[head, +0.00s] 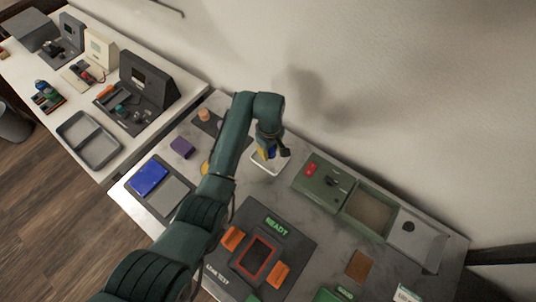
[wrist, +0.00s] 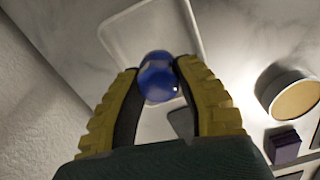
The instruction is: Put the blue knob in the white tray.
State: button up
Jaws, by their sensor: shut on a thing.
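The blue knob (wrist: 158,78) is held between the two yellow fingers of my gripper (wrist: 157,88) in the wrist view. In the head view the blue knob (head: 271,153) shows as a small blue patch at my gripper (head: 268,153). The white tray (head: 256,167) lies on the grey table just under my gripper in the head view. In the wrist view the white tray (wrist: 194,28) is beyond the knob, toward the top of the picture. The knob appears above the tray's near part; the exact height gap cannot be told.
A green box (head: 323,187) with a red part stands right of the tray. A purple block (head: 182,148) and a blue plate (head: 148,177) lie to the left. A dark mat marked READY (head: 275,226) is in front. The wall is close behind.

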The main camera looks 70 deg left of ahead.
aim_at(270, 155)
jog(key=shift+f+b, duration=0.3)
jog(key=shift+f, duration=1.25)
jog(key=shift+f, duration=0.2)
jog(key=o, duration=0.6)
jog(key=shift+o, duration=0.2)
notch_tip(270, 155, up, 12)
jog(key=shift+r+p, duration=0.2)
jog(key=shift+p, duration=1.05)
